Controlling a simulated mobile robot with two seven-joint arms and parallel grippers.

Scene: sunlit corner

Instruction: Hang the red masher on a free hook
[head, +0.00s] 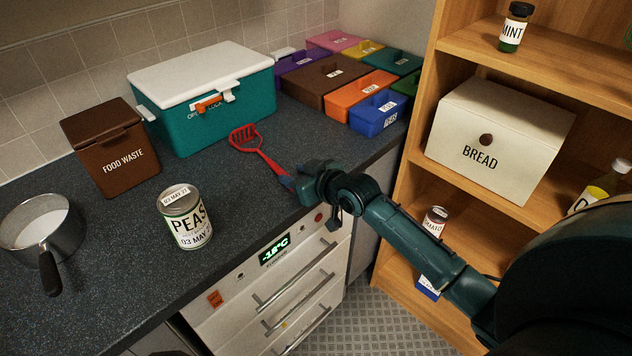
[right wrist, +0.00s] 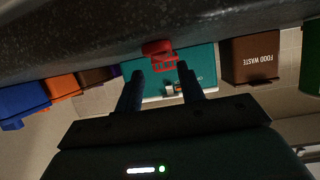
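The red masher (head: 257,148) lies on the dark counter, its slotted head toward the teal cool box and its handle toward the front edge. My right gripper (head: 287,181) is at the handle's end, low over the counter edge. In the right wrist view the fingers of my right gripper (right wrist: 160,68) stand apart, with the masher (right wrist: 158,48) showing just ahead of the gap between their tips. I cannot tell whether they touch it. My left gripper and any hooks are not in view.
A teal cool box (head: 220,115), a brown food waste bin (head: 110,150), a peas can (head: 187,222) and a pot (head: 45,225) stand on the counter (head: 130,270). Coloured boxes (head: 360,90) fill the back right. A wooden shelf (head: 410,170) stands at right.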

